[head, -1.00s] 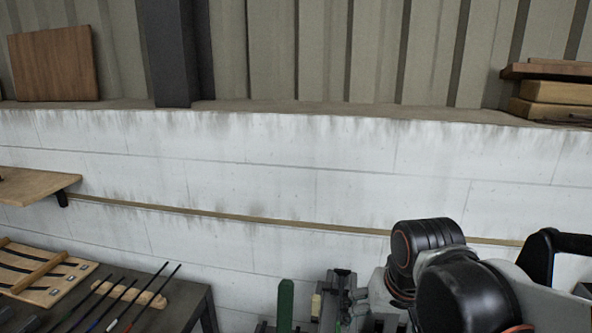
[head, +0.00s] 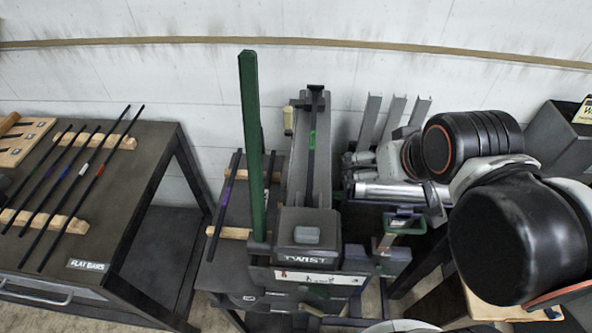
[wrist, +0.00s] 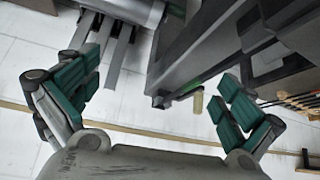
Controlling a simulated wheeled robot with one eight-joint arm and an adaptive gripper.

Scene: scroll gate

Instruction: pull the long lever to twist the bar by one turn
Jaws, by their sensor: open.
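The long green lever (head: 250,140) stands nearly upright at the left side of the dark grey machine labelled TWIST (head: 305,255). A dark bar with a green mark (head: 312,140) lies along the machine's narrow bed. My gripper (wrist: 160,65) is open in the wrist view, its two green-padded fingers spread wide, with part of a dark metal frame (wrist: 195,60) showing between and beyond them. Nothing shows held. The lever is not clearly seen in the wrist view.
A dark table (head: 140,150) at left holds several thin bars on wooden racks, with a FLAT BARS label (head: 88,265). The wall (head: 190,80) is close behind.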

